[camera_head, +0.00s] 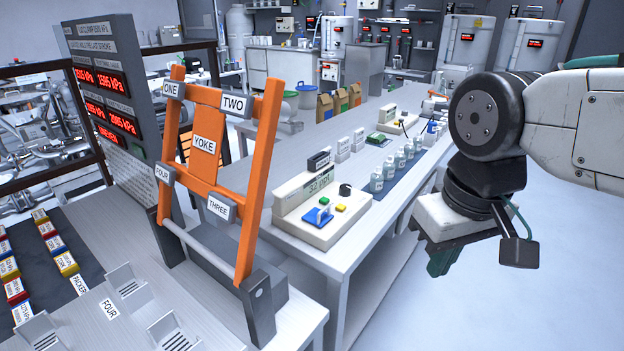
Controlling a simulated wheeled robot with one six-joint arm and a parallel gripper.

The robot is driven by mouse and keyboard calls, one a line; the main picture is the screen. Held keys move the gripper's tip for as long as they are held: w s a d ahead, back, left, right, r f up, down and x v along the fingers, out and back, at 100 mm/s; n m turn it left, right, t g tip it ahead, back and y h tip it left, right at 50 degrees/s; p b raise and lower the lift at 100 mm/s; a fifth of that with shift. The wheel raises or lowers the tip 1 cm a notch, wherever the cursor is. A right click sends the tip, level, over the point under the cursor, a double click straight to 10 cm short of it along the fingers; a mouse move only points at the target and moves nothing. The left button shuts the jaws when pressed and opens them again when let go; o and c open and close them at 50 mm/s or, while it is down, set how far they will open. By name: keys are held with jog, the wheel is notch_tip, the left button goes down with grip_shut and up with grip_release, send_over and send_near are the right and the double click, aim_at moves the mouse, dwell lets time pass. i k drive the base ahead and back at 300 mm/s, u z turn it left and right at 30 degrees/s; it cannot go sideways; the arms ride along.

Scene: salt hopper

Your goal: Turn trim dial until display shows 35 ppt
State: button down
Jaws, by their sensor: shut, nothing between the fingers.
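A cream meter box (300,232) stands on the near end of the long white bench. Its grey-green display (319,182) seems to begin with 32, but the text is too small to be sure. A black dial (345,190) sits on the box's right rear part; its marking cannot be read. Blue, green and yellow parts lie on the box top in front of it. My gripper (440,264) hangs at the right, pointing down with dark green fingers. It is shut and empty, clear of the bench edge and well to the right of the dial.
An orange yoke frame (250,180) stands on the nearer bench, left of the meter box. Several small bottles (390,168) line a dark mat farther along the long bench. A second meter (385,118) stands beyond. The floor right of the bench is clear.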

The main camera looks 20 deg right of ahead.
aim_at(345, 190)
jog(key=u, duration=1.3)
jog(key=k, duration=0.6)
jog(key=z, duration=1.1)
